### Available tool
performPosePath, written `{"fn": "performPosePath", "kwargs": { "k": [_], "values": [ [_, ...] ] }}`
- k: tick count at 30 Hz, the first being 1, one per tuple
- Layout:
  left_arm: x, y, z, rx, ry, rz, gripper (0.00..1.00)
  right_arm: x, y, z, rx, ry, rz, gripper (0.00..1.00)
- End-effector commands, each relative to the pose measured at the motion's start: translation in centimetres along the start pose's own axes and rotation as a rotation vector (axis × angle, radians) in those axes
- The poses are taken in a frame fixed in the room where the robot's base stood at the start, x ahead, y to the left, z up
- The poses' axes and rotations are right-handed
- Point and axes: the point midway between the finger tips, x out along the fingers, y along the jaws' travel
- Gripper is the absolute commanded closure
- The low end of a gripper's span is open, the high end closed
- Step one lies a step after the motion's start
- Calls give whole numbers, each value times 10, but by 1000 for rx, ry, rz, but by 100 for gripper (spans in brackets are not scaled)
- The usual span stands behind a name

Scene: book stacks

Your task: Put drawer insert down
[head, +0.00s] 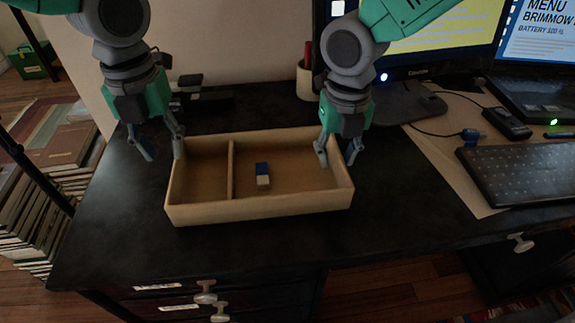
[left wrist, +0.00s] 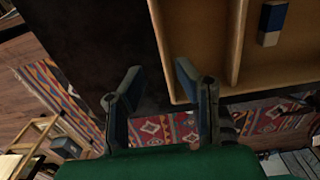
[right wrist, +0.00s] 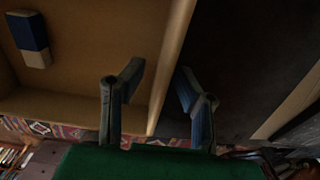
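The drawer insert (head: 262,208) is a shallow tan wooden tray with one divider, and it appears to rest flat on the dark desk. A small blue and white block (head: 263,176) lies in its larger compartment. My left gripper (head: 160,150) is open at the insert's left wall, one finger over the inside and the other well outside. My right gripper (head: 338,155) is open astride the right wall. In the right wrist view, gaps show between the fingers (right wrist: 158,85) and the wall (right wrist: 172,70). The left wrist view also shows the left fingers (left wrist: 155,85) spread.
The black desk (head: 120,220) has free room in front and to the left of the insert. A pen cup (head: 304,82) is behind. Drawer knobs (head: 205,291) show on the desk front.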

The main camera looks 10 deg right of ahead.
Motion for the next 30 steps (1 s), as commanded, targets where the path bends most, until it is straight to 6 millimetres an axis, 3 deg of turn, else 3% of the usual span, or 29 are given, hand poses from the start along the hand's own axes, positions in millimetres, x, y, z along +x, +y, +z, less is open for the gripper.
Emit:
{"fn": "performPosePath", "kwargs": {
  "k": [15, 30],
  "values": [
    [-1, 0, 0, 0, 0, 0, 72, -67, -1, 2, 1, -3, 3, 72],
    [-1, 0, 0, -1, 0, 0, 72, -78, -1, 1, 0, 0, 1, 72]
  ]
}}
